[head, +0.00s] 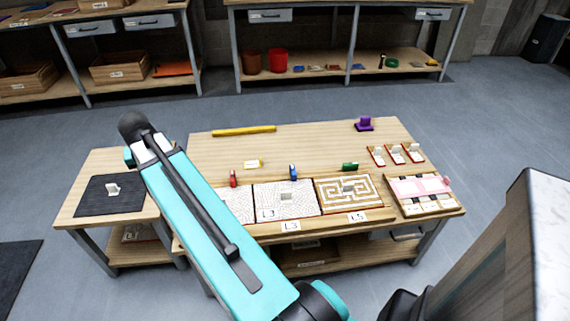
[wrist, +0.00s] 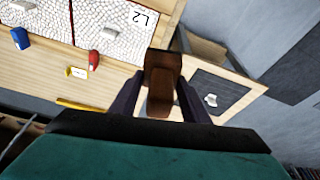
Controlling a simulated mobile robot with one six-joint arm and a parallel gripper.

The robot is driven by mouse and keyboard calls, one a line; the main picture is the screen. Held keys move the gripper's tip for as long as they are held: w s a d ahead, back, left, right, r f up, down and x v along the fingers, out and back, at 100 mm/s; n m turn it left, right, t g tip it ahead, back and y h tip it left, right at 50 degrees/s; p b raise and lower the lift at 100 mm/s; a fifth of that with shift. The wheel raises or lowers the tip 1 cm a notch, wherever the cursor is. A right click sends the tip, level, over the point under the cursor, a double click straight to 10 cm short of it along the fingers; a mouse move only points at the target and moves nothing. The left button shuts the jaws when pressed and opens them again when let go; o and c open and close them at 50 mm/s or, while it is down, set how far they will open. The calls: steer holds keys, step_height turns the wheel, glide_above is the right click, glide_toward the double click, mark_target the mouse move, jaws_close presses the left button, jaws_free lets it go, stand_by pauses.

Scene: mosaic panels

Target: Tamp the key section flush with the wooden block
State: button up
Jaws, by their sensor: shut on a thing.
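My gripper (wrist: 160,95) is shut on a brown wooden block (wrist: 163,72) in the wrist view. The block is held up in the air, over the gap between the main table and the side table with the dark mat. In the head view my arm hides the gripper and block. The panel labelled L2 (wrist: 140,40) carries a small grey raised piece (wrist: 113,33), off to the left of the block. The L3 panel (head: 265,208) carries a similar raised piece (head: 286,196). I cannot tell which piece is the key section, or whether any piece sits flush.
A dark mat (head: 95,203) with a small white piece (head: 112,189) lies on the left side table. Red (head: 233,179), blue (head: 293,172) and green (head: 350,166) items stand behind the panels. A yellow bar (head: 244,130) lies farther back. The table's back middle is mostly clear.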

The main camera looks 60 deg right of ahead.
steer(key=s+d+f+m+g, duration=0.1)
steer(key=s+d+f+m, duration=0.15)
steer(key=s+d, duration=0.45)
steer(key=s+d+f+m+g+h+p, duration=0.15)
steer(key=d+m, duration=0.25)
steer(key=d, duration=0.8)
steer(key=s+d+f+m, duration=0.35)
steer(key=s+d, duration=0.25)
steer(key=d, duration=0.3)
steer(key=s+d+f+m, duration=0.2)
steer(key=s+d, duration=0.3)
steer(key=s, duration=0.3)
steer(key=s+d+f+m+g+y, duration=0.1)
steer(key=s+d+f+m, duration=0.2)
steer(key=s+d, duration=0.3)
steer(key=s+d+f+m+g+p, duration=0.1)
steer(key=s+d+m, duration=0.3)
steer(key=s, duration=0.6)
steer(key=shift+s+d+f, duration=0.25)
steer(key=shift+d+f, duration=0.5)
steer(key=shift+d, duration=0.3)
steer(key=shift+f+g, duration=0.15)
steer(key=shift+g, duration=0.1)
steer(key=shift+f+b, duration=1.4)
steer(key=shift+f, duration=1.45)
